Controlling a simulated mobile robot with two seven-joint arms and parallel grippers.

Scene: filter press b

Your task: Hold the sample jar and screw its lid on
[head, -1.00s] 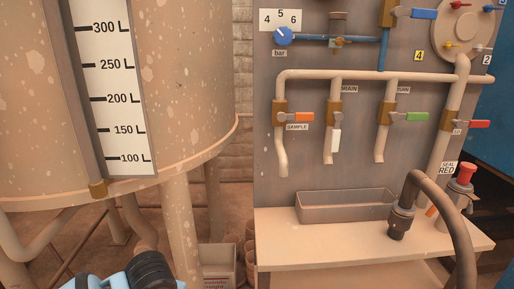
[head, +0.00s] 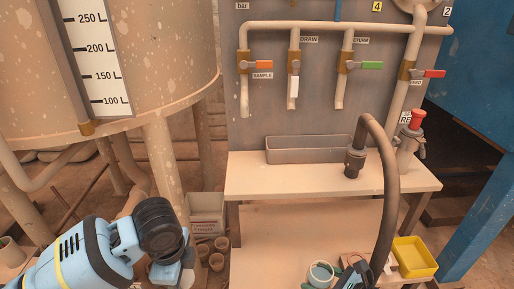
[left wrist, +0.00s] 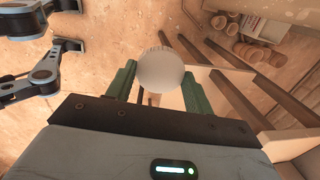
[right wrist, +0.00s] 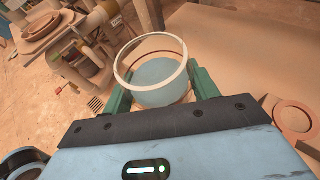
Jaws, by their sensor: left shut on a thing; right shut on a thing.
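The sample jar is an open, clear round jar with pale blue contents; it shows at the bottom of the head view (head: 320,274) and in the right wrist view (right wrist: 160,72). My right gripper (right wrist: 162,90) is shut on its sides, and its mouth is uncovered. The lid (left wrist: 160,70), a pale round disc, is between the green fingers of my left gripper (left wrist: 158,88), which is shut on it. In the head view my left arm is at the lower left, well apart from the jar; the lid cannot be made out there.
A bench (head: 250,180) carries a grey tray (head: 315,150) below several valves. A thick dark hose (head: 388,180) arches down in front, near my right gripper. A yellow bin (head: 413,257) is at the lower right. A box (head: 205,212) and small pots (head: 217,262) lie on the floor.

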